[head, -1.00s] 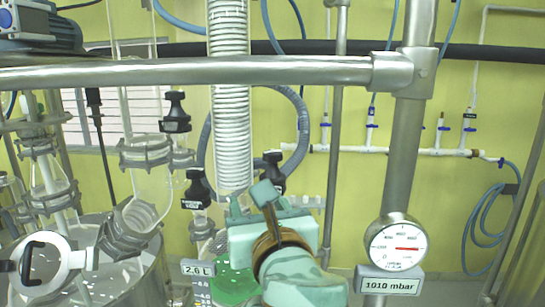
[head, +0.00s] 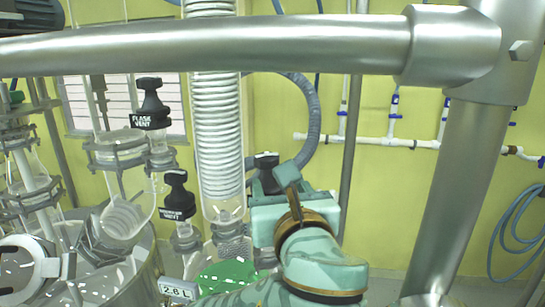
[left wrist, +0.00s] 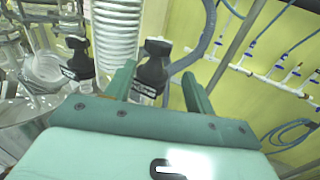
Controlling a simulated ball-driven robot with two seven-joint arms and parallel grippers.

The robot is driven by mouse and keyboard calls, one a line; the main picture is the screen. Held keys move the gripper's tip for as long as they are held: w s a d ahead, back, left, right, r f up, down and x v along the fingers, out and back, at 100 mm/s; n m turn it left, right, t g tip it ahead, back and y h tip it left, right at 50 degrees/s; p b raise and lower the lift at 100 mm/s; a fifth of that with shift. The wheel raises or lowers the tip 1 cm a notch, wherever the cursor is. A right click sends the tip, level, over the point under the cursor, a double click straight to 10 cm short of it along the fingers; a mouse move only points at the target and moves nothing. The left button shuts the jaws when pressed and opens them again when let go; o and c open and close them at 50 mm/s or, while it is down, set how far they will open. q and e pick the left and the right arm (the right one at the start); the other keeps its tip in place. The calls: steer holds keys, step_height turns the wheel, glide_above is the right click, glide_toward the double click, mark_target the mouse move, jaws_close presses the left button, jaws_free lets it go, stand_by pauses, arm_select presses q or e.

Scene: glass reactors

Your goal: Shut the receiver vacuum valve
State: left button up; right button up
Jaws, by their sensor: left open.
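My left gripper (head: 272,190) is pale green and open in the head view, reaching away from me. A black valve knob (head: 266,162) shows just beyond it, partly hidden by the gripper. In the left wrist view that knob (left wrist: 153,66) stands between the two open fingers (left wrist: 159,80), nearer the left one; I cannot tell whether they touch. Its label is too small to read, so I cannot confirm it is the receiver vacuum valve. A second black knob (head: 177,192), labelled as a vent, stands to the left. A third (head: 151,103), labelled "FLASK VENT", is higher up.
A thick steel rail (head: 250,45) crosses the top, joining a post (head: 455,190) at right. A glass coil condenser (head: 218,140) stands left of the gripper. Glassware crowds the left. A "2.6 L" display (head: 177,291) sits low. White wall piping (head: 390,142) runs behind.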

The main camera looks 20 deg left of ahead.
mark_target(269, 166)
arm_select(q)
steer(key=p+x, duration=0.2)
steer(key=x, duration=0.8)
steer(key=shift+s+a+r, duration=0.1)
steer(key=shift+r, duration=0.05)
steer(key=shift+w+a+p, duration=0.4)
steer(key=shift+w, duration=0.15)
steer(key=shift+w, duration=0.1)
steer(key=c, duration=0.7)
